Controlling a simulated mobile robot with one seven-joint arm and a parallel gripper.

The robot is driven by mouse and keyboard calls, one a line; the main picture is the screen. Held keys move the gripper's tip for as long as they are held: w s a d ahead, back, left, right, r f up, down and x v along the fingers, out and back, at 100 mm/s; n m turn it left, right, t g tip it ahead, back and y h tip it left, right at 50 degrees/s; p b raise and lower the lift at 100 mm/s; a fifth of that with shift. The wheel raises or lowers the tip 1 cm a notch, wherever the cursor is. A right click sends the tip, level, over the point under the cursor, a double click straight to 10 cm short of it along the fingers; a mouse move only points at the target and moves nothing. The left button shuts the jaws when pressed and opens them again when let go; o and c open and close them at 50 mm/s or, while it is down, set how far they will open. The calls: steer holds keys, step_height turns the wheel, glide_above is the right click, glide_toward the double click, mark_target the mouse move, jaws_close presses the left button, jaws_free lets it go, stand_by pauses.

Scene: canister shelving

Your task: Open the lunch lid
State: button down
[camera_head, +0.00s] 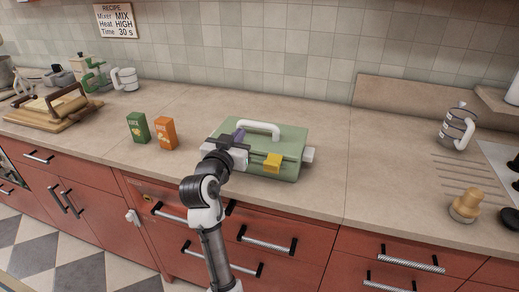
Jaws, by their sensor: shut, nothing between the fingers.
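A green lunch box (284,165) lies on the counter at the middle of the view. Its lid (285,133) is down and carries a white handle (260,126). A yellow latch (273,162) sits on the front edge, right of my gripper. My gripper (238,140) is shut and empty at the left front of the box. It hides that corner, and I cannot tell whether it touches the box. A small purple piece shows by the gripper.
A green carton (138,127) and an orange carton (165,133) stand left of the box. The counter between is clear.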

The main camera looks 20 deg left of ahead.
steer(key=r+p, duration=0.1)
steer(key=r, duration=0.1)
steer(key=shift+w+r+p, duration=0.3)
steer(key=shift+r+p, duration=0.05)
steer(key=shift+r, duration=0.05)
steer(key=w+r+p, duration=0.3)
steer(key=r, duration=0.1)
steer(key=shift+w+r, duration=0.3)
steer(key=shift+r, duration=0.1)
stand_by(0.6)
steer(key=shift+d, duration=0.1)
steer(key=shift+w+r, duration=0.5)
steer(key=shift+w, duration=0.35)
steer(key=shift+w+r, duration=0.55)
steer(key=shift+w, duration=0.25)
steer(key=shift+w+r, duration=0.5)
steer(key=shift+w, duration=0.35)
